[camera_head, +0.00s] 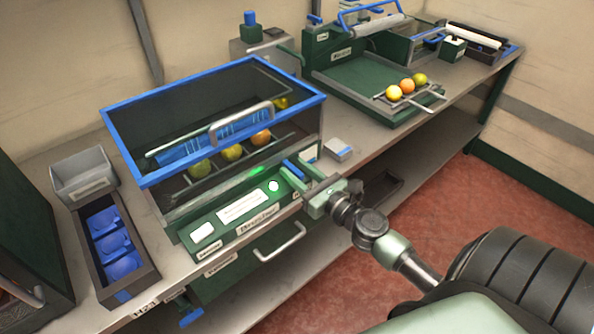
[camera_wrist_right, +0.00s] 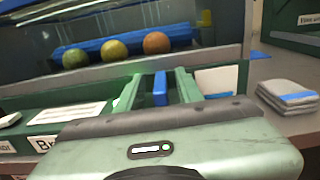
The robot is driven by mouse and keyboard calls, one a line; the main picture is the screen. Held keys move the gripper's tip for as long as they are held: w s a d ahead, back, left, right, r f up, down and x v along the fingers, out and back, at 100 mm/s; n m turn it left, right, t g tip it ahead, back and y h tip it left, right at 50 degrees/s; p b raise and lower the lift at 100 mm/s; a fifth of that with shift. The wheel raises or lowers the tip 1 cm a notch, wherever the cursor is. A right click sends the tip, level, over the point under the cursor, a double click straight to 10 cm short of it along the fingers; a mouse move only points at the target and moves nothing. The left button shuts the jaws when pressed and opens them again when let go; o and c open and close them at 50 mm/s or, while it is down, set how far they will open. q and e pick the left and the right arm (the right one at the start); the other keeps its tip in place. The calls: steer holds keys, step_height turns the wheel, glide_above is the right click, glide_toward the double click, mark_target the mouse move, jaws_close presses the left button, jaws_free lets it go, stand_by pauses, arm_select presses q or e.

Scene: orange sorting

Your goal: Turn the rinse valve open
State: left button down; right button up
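A blue lever (camera_head: 294,169), which looks like the rinse valve handle, stands at the right end of the green front panel (camera_head: 240,208) of the glass-walled wash tank. My right gripper (camera_head: 297,174) reaches to it from the front right. In the right wrist view the blue lever (camera_wrist_right: 160,88) stands upright between the two green fingers (camera_wrist_right: 159,90), with a visible gap on each side. The gripper is open around the lever. The lever's base is hidden behind the gripper body. My left gripper is not in view.
The blue-rimmed tank (camera_head: 225,122) holds several fruits behind the panel. A folded grey cloth (camera_head: 338,150) lies right of the lever. A metal drawer handle (camera_head: 280,242) sticks out below the panel. Another blue knob (camera_head: 191,317) sits low at the front left. A fruit tray (camera_head: 425,99) stands behind right.

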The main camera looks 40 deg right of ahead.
mark_target(302, 177)
steer(key=shift+s+f, duration=0.15)
steer(key=shift+s, duration=0.35)
steer(key=s, duration=0.2)
steer(key=s+b, duration=0.1)
steer(key=s, duration=0.1)
steer(key=s+b, duration=0.1)
steer(key=s, duration=0.1)
steer(key=shift+s+d, duration=0.1)
steer(key=shift+d, duration=0.25)
steer(key=shift+s, duration=0.3)
